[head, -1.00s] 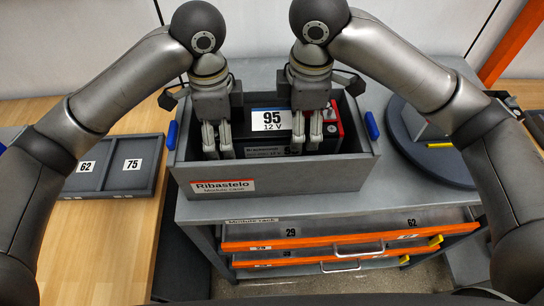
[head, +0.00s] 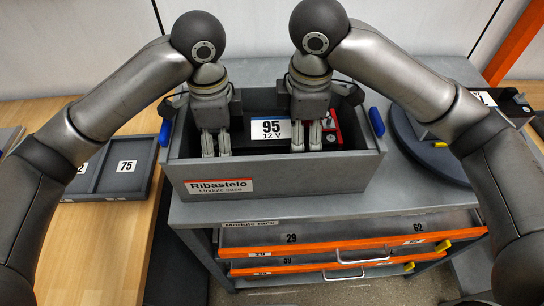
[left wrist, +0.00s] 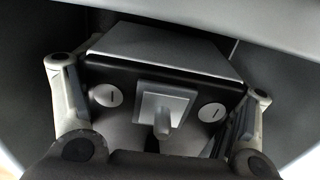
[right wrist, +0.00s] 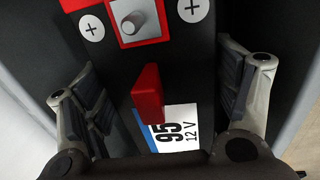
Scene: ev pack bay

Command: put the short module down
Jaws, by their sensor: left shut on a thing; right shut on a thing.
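The short module (head: 271,129) is a dark block with a white and blue label reading "95 12 V". It sits low inside the grey Ribastelo module case (head: 330,174), and the front wall hides its lower part. My left gripper (head: 216,143) is shut on its left end, by the minus terminal (left wrist: 164,105). My right gripper (head: 309,136) is shut on its right end, by the red plus terminal (right wrist: 135,22). The label also shows in the right wrist view (right wrist: 170,128). Whether the module touches the case floor is hidden.
The case stands on a grey cabinet top with blue handles (head: 376,122) at its ends. Orange-edged drawers (head: 350,245) stand open below. A dark round turntable (head: 428,150) is at the right, and a numbered tray (head: 112,172) lies on the wooden bench at the left.

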